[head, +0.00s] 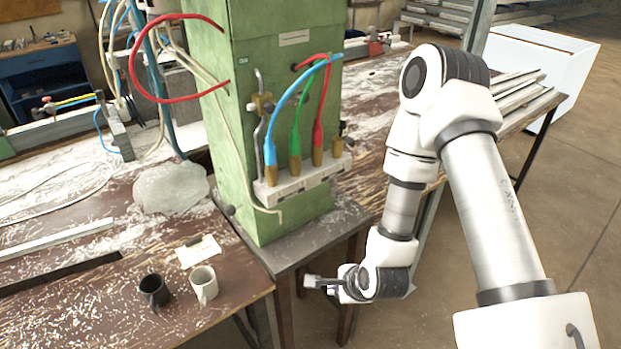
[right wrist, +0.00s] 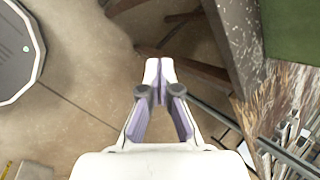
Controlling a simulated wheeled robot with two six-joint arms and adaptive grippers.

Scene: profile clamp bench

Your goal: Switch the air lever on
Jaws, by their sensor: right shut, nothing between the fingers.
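A green cabinet (head: 275,100) stands in the middle of the head view. On its front is a brass air valve (head: 261,104) with a thin grey metal lever (head: 258,80) reaching upward from it. A grey metal piece also runs down below the valve, partly behind the blue hose. My right gripper (head: 312,283) is shut and empty, low in front of the cabinet and to its right, well below the valve and apart from it. In the right wrist view its fingertips (right wrist: 159,68) meet above the floor. My left gripper is not in view.
A white manifold (head: 305,180) with blue, green and red hoses juts out below the valve. A black mug (head: 154,290) and a white mug (head: 204,284) stand on the wooden bench at left. The green cabinet's corner (right wrist: 290,30) shows in the right wrist view.

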